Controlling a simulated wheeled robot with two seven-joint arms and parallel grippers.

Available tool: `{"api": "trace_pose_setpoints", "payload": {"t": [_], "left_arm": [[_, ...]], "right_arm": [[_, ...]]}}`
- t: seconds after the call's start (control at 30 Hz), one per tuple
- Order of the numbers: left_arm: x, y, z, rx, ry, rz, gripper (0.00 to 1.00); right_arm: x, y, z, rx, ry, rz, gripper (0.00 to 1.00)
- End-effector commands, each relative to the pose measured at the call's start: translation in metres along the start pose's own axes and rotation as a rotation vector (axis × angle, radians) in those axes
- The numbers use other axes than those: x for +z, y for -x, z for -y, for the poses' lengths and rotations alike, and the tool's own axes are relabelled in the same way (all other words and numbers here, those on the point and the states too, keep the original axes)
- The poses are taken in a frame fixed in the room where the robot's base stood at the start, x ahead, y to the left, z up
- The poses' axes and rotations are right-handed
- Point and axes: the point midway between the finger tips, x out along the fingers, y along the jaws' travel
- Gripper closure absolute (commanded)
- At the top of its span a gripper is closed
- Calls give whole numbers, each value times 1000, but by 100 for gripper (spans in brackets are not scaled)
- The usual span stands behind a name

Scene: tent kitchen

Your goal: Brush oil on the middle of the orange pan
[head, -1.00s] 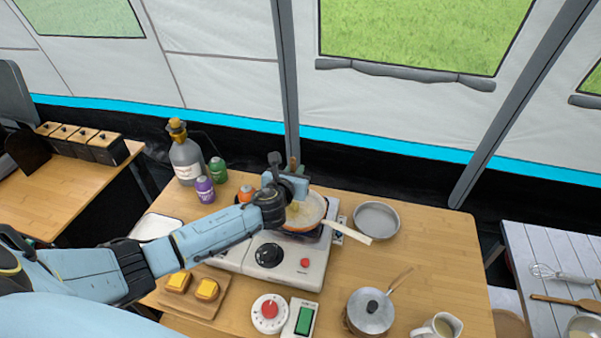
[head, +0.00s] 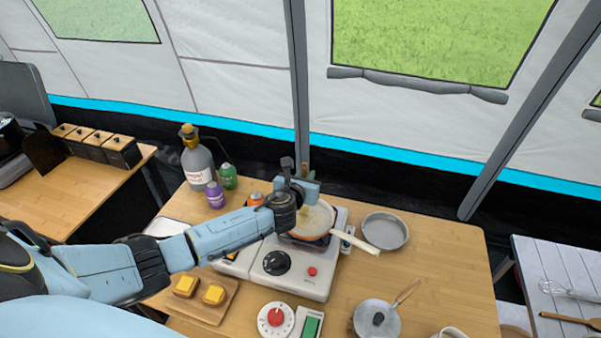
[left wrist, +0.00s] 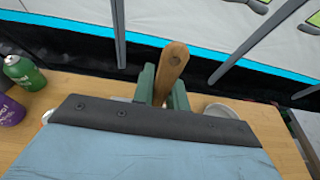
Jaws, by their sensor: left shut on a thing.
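The orange pan (head: 325,228) sits on the white portable stove (head: 298,278), its pale handle (head: 355,241) pointing right. Its inside is light, with a small yellowish patch near the gripper. My left gripper (head: 306,190) is over the pan's left and back part. In the left wrist view the green fingers (left wrist: 162,88) are shut on a wooden handle (left wrist: 172,68), which stands up between them. The lower end of the held tool is hidden behind the gripper, so I cannot tell whether it touches the pan. My right gripper is not in view.
An empty grey pan (head: 385,231) stands right of the stove.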

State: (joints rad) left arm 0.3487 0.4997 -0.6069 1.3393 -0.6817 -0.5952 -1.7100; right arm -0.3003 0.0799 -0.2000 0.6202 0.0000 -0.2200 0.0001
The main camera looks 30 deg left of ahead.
Motion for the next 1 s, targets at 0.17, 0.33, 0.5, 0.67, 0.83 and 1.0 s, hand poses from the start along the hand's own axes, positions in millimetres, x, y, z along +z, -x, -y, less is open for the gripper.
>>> {"api": "trace_pose_setpoints", "payload": {"t": [0.17, 0.33, 0.5, 0.67, 0.83, 1.0], "left_arm": [[-1, 6, 16, -2, 1, -1, 100], [-2, 8, 22, 0, 1, 0, 100], [-4, 11, 30, -2, 2, -1, 100], [-5, 16, 44, -2, 2, -1, 100], [-7, 20, 57, -1, 1, 0, 100], [-8, 19, 61, 1, 0, 1, 100]], "right_arm": [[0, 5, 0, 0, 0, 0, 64], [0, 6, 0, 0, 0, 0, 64], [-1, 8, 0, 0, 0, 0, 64], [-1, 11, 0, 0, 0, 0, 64], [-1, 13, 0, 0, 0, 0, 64], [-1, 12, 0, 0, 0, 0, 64]]}}
